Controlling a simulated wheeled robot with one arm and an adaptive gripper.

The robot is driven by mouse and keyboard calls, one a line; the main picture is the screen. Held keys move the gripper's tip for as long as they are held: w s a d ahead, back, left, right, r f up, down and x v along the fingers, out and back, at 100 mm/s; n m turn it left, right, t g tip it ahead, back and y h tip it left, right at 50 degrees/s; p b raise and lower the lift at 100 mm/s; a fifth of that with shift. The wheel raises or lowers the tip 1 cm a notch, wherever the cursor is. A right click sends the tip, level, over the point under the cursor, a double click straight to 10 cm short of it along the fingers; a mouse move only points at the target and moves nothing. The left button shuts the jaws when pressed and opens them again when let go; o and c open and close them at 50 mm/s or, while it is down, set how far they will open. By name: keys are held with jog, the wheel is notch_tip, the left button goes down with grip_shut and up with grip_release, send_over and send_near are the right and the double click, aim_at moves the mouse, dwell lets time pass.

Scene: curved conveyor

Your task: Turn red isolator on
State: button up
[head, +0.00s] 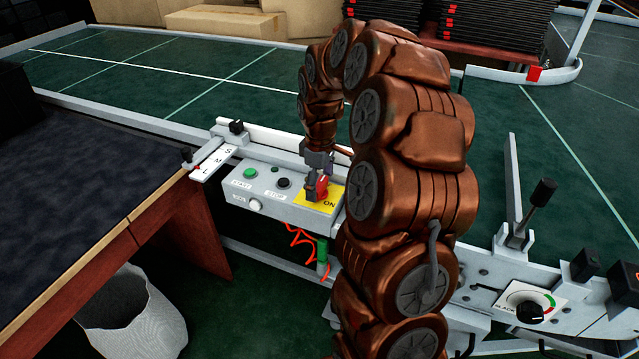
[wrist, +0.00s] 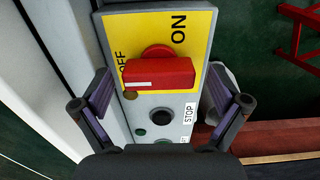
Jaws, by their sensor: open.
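The red isolator (wrist: 158,72) is a rotary knob with a bar-shaped handle on a yellow plate (wrist: 190,32). In the wrist view its handle lies crosswise, with a white line along it and one end near the partly covered OFF label. The ON label (wrist: 179,28) is at the upper right of the plate. The isolator also shows in the head view (head: 320,188), on the grey control box. My gripper (wrist: 162,88) is open, with one finger on each side of the handle and no clear contact. It also shows in the head view (head: 317,172), just above the knob.
The control box also bears a green START button (head: 250,174), a black STOP button (head: 284,183) and a white knob (head: 255,205). A green conveyor belt (head: 200,75) runs behind. A dark table (head: 70,180) stands at left, a waste bin (head: 130,310) below it.

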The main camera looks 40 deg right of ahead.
jog(key=shift+c, duration=0.2)
jog(key=c, duration=1.1)
jog(key=shift+f+m, duration=0.1)
jog(key=shift+m, duration=0.2)
jog(key=m+b, duration=0.1)
jog(key=m, duration=0.2)
jog(key=shift+m, duration=0.4)
jog(key=m+b, duration=0.1)
jog(key=m, duration=0.3)
jog(key=shift+m, duration=0.3)
jog(key=m, duration=0.4)
jog(key=shift+m, duration=2.4)
